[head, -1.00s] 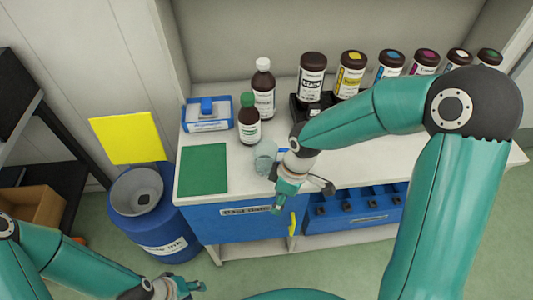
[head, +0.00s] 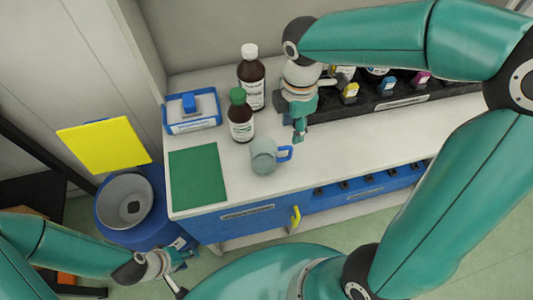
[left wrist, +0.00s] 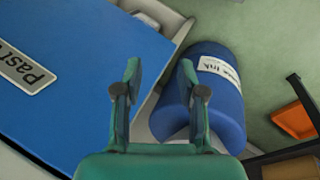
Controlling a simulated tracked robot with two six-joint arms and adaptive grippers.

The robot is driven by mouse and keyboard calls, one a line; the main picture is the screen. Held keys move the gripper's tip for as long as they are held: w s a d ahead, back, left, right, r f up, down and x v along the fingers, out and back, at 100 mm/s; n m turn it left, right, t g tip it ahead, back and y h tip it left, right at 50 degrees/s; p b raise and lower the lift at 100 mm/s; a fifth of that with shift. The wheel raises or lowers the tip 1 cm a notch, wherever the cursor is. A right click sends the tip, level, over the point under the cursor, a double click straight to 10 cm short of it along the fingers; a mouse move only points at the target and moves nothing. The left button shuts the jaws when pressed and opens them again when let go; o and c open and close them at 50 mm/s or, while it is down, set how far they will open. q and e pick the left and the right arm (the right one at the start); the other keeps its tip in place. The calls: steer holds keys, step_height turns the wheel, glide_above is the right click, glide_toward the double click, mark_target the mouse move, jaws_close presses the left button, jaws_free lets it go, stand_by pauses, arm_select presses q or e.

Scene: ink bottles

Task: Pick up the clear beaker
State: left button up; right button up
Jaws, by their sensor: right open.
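The clear beaker (head: 264,156) stands on the white counter (head: 350,146), with a blue handle on its right side. My right gripper (head: 299,132) is above the counter, just behind and to the right of the beaker, pointing down. It is open and appears apart from the beaker. My left gripper (head: 190,262) is low at the front left, away from the counter. In the left wrist view its two fingers (left wrist: 160,85) are spread with nothing between them.
A green-capped brown bottle (head: 240,117) stands close behind the beaker, with a white-capped bottle (head: 251,80) beyond. A green mat (head: 198,178) lies left. A black rack (head: 400,95) of ink bottles is at the right, partly hidden by my arm. A blue bin (head: 110,215) stands left.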

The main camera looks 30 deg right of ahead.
mark_target(290, 149)
step_height(290, 149, down, 8)
steer(key=shift+w, duration=0.1)
steer(key=shift+d+f, duration=0.1)
steer(key=shift+f, duration=2.5)
jaws_close()
